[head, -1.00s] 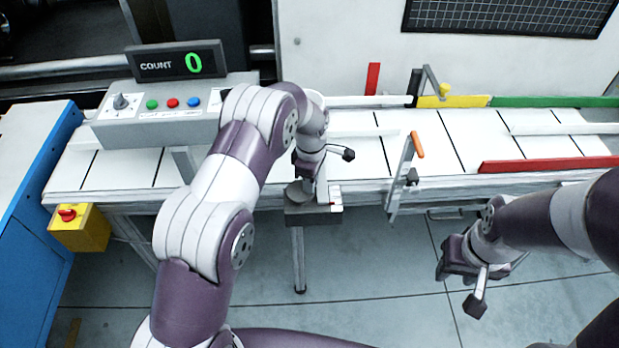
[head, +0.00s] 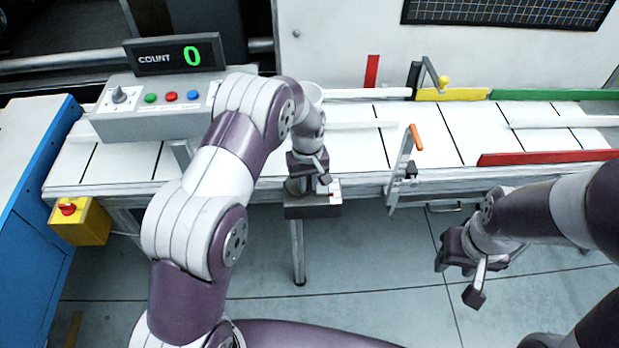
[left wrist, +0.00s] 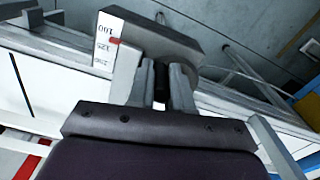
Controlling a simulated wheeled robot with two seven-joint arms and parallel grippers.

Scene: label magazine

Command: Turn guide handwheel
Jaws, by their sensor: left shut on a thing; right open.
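The guide handwheel (head: 293,187) is a grey round part on a small grey box (head: 312,208) at the conveyor's front edge. The box has a white scale with a red mark, and the scale (left wrist: 104,45) also shows in the left wrist view. My left gripper (head: 312,180) points down over the handwheel and hides most of it. Its fingers (left wrist: 165,88) are shut on the handwheel, though the exact contact is hard to see. My right gripper (head: 459,279) is open and empty over the floor, in front of the conveyor.
The white conveyor (head: 230,164) runs across the view. An upright bracket with an orange handle (head: 416,138) stands right of the handwheel. A control box with a count display (head: 176,55) reading 0 is at left. A red rail (head: 545,157) lies at right.

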